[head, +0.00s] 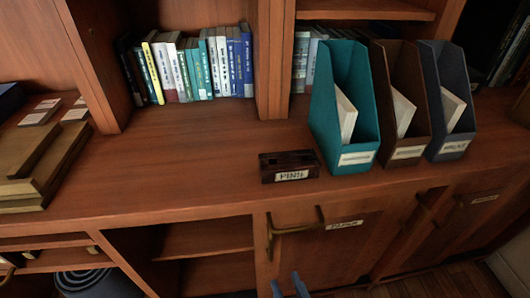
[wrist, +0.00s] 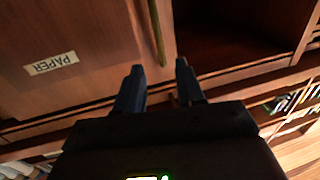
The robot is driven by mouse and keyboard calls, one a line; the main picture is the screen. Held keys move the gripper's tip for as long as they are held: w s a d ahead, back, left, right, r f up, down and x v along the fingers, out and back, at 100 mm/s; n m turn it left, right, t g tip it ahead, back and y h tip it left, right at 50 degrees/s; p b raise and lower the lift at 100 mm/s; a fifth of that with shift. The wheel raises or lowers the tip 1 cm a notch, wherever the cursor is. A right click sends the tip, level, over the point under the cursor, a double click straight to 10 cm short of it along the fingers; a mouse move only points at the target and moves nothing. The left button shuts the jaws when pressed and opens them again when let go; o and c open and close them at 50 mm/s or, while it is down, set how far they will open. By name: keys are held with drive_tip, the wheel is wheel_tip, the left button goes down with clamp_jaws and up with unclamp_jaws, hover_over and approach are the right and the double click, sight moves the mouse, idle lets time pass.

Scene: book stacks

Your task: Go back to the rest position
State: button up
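My gripper (head: 288,287) shows at the bottom edge of the head view, in front of the cabinet door labelled PAPER (head: 338,252). In the wrist view my gripper (wrist: 158,75) has its two dark fingers apart, with nothing held between them. The door's brass handle (head: 296,229) lies above the fingers in the head view. In the wrist view the handle (wrist: 158,35) appears beyond the fingertips, apart from them. The rest of my arm is out of the head view.
The wooden counter (head: 190,168) carries a dark PENS box (head: 289,166), a teal file holder (head: 345,105), a brown one (head: 402,100) and a grey one (head: 447,100). Books (head: 195,65) fill a shelf behind. Left of the door is an open compartment (head: 205,255).

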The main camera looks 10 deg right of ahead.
drive_tip(key=shift+s, duration=0.1)
drive_tip(key=s+d+r+g+h+p, duration=0.1)
drive_tip(key=s+d+r+p, duration=0.2)
drive_tip(key=s+r, duration=0.5)
drive_tip(key=s+d+r+m+g+h+p, duration=0.1)
drive_tip(key=s+d+r+p, duration=0.3)
drive_tip(key=s+r, duration=0.4)
drive_tip(key=s+d+r+m+h+p, duration=0.1)
drive_tip(key=s+d+r+p, duration=0.3)
drive_tip(key=r, duration=0.8)
drive_tip(key=s+d, duration=0.2)
drive_tip(key=s, duration=0.2)
drive_tip(key=shift+s+r+g, duration=0.25)
drive_tip(key=shift+r+g, duration=0.1)
drive_tip(key=shift+g, duration=0.05)
